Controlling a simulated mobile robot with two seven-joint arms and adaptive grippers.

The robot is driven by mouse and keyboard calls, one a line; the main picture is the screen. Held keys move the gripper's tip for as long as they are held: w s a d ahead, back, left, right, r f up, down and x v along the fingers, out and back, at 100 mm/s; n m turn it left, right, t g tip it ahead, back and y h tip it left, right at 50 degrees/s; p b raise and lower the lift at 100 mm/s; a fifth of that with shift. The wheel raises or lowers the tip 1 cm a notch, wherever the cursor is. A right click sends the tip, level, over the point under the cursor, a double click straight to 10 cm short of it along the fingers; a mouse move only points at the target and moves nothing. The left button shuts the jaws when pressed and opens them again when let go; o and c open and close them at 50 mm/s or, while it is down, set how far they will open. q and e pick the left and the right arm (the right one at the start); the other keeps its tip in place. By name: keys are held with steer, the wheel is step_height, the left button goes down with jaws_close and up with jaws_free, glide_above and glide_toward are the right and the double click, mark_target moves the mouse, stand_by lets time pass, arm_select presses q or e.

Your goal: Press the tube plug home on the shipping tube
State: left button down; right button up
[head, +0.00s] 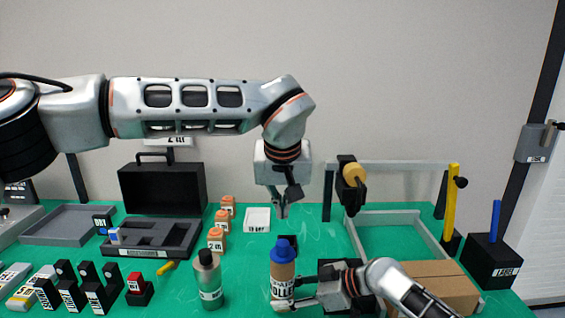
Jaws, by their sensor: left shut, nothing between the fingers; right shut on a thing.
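The shipping tube (283,272) stands upright near the front of the green table, brown with a white label. The blue tube plug (283,250) sits at its top end; I cannot tell how deep it is in. My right gripper (283,303) comes in from the right and is shut on the tube low down, its fingers partly covering the label. My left gripper (283,212) hangs pointing down above the plug, shut and empty, with a visible gap between its fingertips and the plug.
Orange blocks (217,239), a white tray (257,220) and a black case (162,187) are farther back. A cardboard box (428,285) lies right, below a grey frame (400,165).

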steer(key=shift+f, duration=0.15)
steer(key=o, duration=0.9)
